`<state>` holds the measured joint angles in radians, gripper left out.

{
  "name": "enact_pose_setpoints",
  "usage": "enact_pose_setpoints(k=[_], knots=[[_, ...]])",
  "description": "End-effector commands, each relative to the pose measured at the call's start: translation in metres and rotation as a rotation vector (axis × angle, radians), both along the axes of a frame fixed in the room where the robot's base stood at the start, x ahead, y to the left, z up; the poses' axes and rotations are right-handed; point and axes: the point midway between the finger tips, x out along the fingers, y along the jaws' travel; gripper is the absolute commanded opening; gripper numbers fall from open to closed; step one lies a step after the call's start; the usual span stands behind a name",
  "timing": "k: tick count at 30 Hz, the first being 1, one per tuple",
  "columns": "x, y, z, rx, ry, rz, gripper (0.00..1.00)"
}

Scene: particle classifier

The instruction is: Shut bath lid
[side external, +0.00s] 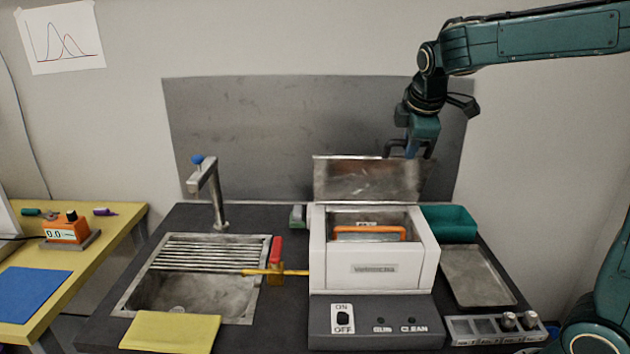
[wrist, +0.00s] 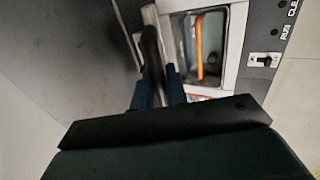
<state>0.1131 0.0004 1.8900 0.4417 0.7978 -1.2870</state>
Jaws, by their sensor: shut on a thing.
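The white bath unit (side external: 325,260) stands at the right of the black bench. Its metal lid (side external: 350,182) is open and stands nearly upright along the back edge of the unit. My gripper (side external: 408,153) is at the lid's upper right edge, shut on a dark bar, apparently the lid handle (side external: 392,145). In the wrist view my two blue fingers (wrist: 160,92) lie on either side of this bar, beside the lid's edge. The bath opening (wrist: 226,30) is uncovered, and an orange handle (side external: 370,232) shows inside it.
A sink (side external: 190,290) with a tap (side external: 207,185) and a yellow cloth (side external: 170,330) are at the left. A grey backboard (side external: 270,130) stands behind. The space above the opening is clear.

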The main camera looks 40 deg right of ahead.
Motion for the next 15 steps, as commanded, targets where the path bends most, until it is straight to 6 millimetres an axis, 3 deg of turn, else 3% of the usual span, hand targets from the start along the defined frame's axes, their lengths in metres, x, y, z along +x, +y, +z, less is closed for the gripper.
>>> enact_pose_setpoints(k=[15], knots=[[-0.0053,0.0052,-0.0033,0.000,-0.001,0.000,0.04]])
